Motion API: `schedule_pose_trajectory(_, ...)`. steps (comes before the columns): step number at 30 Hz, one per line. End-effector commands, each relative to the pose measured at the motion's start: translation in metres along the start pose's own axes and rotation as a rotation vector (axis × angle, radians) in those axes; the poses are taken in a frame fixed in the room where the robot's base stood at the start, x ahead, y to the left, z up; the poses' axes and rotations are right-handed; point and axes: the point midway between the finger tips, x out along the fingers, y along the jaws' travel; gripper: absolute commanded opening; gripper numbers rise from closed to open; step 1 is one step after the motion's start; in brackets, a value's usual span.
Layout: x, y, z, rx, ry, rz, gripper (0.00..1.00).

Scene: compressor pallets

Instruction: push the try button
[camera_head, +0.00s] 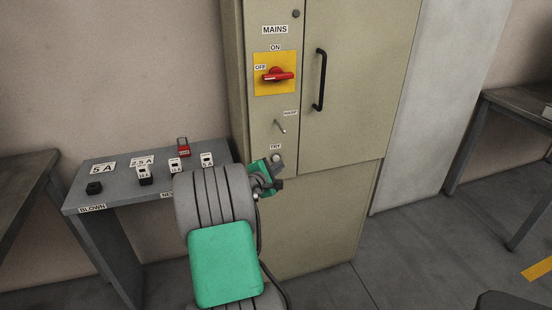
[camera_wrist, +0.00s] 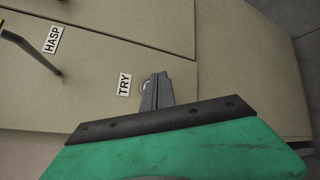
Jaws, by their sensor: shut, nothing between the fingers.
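The try button (camera_head: 276,158) is a small pale round knob on the beige cabinet front, just under its TRY label (camera_head: 275,147). In the wrist view the button (camera_wrist: 146,84) shows beside the TRY label (camera_wrist: 124,85), partly hidden behind my fingers. My gripper (camera_head: 279,171) is at the cabinet front, right at the lower edge of the button. In the wrist view my gripper's fingers (camera_wrist: 158,88) are together and empty, with their tips beside or over the button. I cannot tell whether they touch it.
Above the button are the HASP lever (camera_head: 280,126) and the red mains switch (camera_head: 277,75) on a yellow plate. A black door handle (camera_head: 320,80) stands out to the right. A grey table (camera_head: 120,197) with fuses and a red padlock (camera_head: 183,147) is at left.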

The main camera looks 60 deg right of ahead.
Motion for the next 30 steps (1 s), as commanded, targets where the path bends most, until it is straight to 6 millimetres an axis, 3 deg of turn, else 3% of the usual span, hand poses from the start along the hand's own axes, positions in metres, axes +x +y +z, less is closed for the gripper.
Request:
schedule_pose_trajectory(5,-0.004,-0.002,0.004,0.000,0.000,-0.001,0.00)
schedule_pose_trajectory(19,-0.040,-0.028,0.030,0.000,0.000,0.000,0.00)
schedule_pose_trajectory(30,-0.042,-0.030,0.030,0.000,0.000,0.000,0.00)
